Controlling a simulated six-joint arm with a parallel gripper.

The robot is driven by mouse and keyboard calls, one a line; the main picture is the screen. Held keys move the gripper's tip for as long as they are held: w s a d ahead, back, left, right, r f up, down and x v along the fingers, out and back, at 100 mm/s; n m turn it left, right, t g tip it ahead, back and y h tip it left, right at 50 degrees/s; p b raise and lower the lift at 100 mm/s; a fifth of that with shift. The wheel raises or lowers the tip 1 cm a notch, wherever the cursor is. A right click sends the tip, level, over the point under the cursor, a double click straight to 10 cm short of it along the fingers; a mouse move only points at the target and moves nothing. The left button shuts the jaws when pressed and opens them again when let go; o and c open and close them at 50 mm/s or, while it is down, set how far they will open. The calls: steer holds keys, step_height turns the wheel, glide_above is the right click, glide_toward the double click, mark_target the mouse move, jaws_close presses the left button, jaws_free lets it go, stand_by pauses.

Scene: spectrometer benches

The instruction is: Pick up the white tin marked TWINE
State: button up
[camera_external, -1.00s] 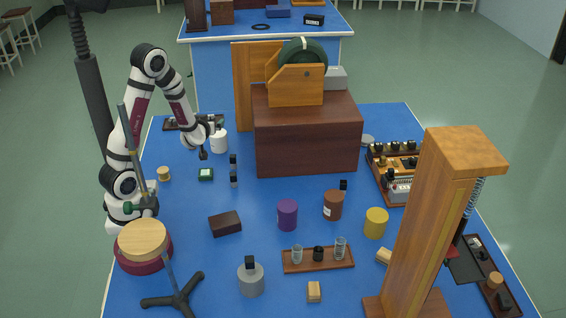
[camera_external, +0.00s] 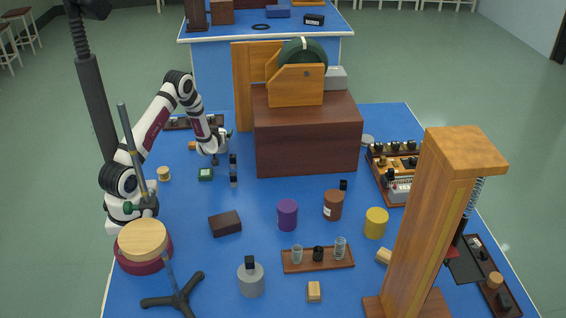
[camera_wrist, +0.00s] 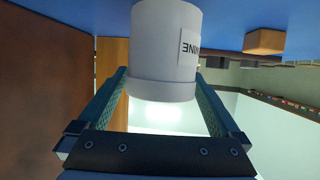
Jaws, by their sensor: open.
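The white tin (camera_wrist: 160,45) stands large in the wrist view, with the end of an upside-down label reading "INE" on its side. My gripper (camera_wrist: 161,75) is open, one finger on each side of the tin's near end. I cannot tell whether either finger touches it. In the external view my gripper (camera_external: 217,150) is low over the blue bench at the back left, and the tin is mostly hidden by it there.
A large dark brown box (camera_external: 307,140) stands close to the right of my gripper. A small orange block (camera_wrist: 265,41) lies beside the tin. A green item (camera_external: 205,174) and stacked black-and-grey cubes (camera_external: 233,172) are in front.

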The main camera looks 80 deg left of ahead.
steer(key=shift+x, duration=0.8)
steer(key=c, duration=1.2)
steer(key=shift+c, duration=0.5)
steer(key=shift+r, duration=0.1)
